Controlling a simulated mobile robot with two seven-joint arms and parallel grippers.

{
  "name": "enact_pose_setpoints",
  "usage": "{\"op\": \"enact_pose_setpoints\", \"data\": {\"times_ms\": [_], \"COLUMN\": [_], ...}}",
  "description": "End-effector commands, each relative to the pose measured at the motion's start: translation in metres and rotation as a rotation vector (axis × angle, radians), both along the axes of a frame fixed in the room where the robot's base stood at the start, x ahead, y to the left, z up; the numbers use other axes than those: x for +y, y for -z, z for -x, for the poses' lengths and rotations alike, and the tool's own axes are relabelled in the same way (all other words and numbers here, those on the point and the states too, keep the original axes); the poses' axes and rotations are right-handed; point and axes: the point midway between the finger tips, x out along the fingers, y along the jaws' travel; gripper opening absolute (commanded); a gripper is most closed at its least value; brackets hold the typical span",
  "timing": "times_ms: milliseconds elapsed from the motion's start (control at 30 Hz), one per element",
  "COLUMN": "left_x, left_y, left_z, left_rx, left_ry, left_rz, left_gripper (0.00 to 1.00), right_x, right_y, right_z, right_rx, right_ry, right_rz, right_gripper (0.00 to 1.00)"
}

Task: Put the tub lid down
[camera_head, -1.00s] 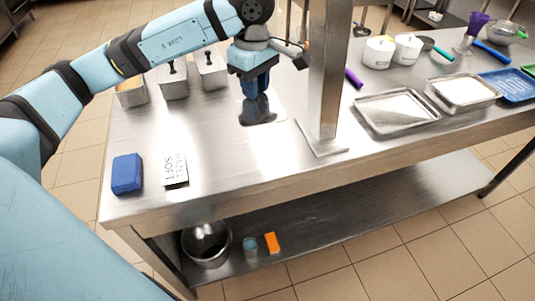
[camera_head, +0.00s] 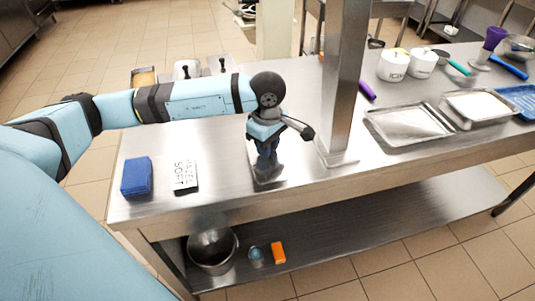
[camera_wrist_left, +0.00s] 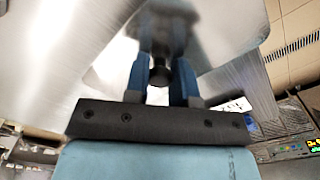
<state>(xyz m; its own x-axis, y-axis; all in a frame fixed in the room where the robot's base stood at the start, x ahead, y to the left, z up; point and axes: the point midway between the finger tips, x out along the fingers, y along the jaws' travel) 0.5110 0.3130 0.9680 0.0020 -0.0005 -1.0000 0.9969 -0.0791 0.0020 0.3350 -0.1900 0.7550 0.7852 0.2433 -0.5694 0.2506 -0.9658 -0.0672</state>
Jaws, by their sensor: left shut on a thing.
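My left gripper (camera_head: 268,170) points down over the table, right of the label card and left of the steel post. It is shut on the dark knob (camera_wrist_left: 159,75) of the shiny tub lid (camera_head: 270,182). The lid lies flat beneath the fingers, near the table's front edge; I cannot tell whether it touches the steel top. In the left wrist view the gripper (camera_wrist_left: 163,85) has both blue fingers on the knob, with the blurred lid (camera_wrist_left: 225,35) behind them. My right gripper is not in view.
A blue block (camera_head: 136,177) and a "HAZEL SOFT" card (camera_head: 184,175) lie to the left. The post (camera_head: 342,90) stands close on the right, with trays (camera_head: 408,124) beyond. A bowl (camera_head: 212,250) sits on the lower shelf.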

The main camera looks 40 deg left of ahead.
Motion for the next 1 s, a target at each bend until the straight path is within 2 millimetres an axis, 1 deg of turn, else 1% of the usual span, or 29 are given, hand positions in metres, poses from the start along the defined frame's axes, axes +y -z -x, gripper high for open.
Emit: {"op": "enact_pose_setpoints", "data": {"times_ms": [100,200,267,467,600,633,667,700,733,1000], "left_x": [0.000,0.000,0.000,0.000,0.000,0.000,0.000,0.000,0.000,0.000], "left_y": [0.019,0.033,0.036,0.036,0.041,0.040,0.039,0.039,0.039,0.038], "left_z": [0.001,0.001,0.001,0.000,0.000,0.000,0.001,0.001,0.001,0.000], "left_rx": [0.006,0.005,0.003,0.001,0.002,0.002,0.002,0.002,0.002,0.002], "left_ry": [-0.001,-0.002,-0.001,-0.001,0.000,0.000,0.000,0.000,0.000,0.000], "left_rz": [0.000,0.000,0.000,0.000,0.000,0.000,0.000,0.000,0.000,0.000], "left_gripper": [0.01,0.01,0.01,0.01,0.01,0.28,0.35,0.44,0.49,0.49], "right_x": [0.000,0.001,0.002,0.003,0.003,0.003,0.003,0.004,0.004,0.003], "right_y": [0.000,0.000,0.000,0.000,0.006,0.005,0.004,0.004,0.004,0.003], "right_z": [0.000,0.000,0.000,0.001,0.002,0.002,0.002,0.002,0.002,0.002], "right_rx": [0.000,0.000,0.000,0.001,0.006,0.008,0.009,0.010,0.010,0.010], "right_ry": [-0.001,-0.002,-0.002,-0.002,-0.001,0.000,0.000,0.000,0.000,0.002], "right_rz": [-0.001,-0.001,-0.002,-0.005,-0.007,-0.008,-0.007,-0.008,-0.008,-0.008], "right_gripper": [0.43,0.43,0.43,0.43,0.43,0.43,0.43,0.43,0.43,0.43]}}
